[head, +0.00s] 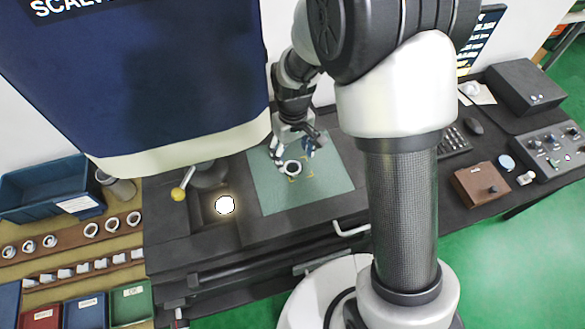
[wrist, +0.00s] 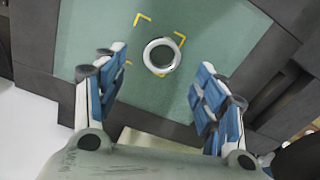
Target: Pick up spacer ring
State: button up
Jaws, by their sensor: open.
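The spacer ring (wrist: 161,56) is a pale metal ring lying flat on a green mat (wrist: 85,30), among yellow corner marks, in the wrist view. It also shows in the head view as a small white ring (head: 292,168). My gripper (wrist: 160,75) is open, with its blue-padded fingers on either side of the ring's line in the wrist view. Nothing is between the fingers. In the head view my gripper (head: 294,147) is just above and beside the ring. How high it is above the mat I cannot tell.
Racks of rings (head: 91,230) and bins (head: 131,301) stand farther left.

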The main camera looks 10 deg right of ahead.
aim_at(292, 166)
notch_tip(292, 166, down, 5)
jog(key=shift+a+b, duration=0.15)
jog(key=shift+b, duration=0.45)
jog(key=shift+r, duration=0.1)
jog(key=c, duration=1.2)
jog(key=shift+r, duration=0.1)
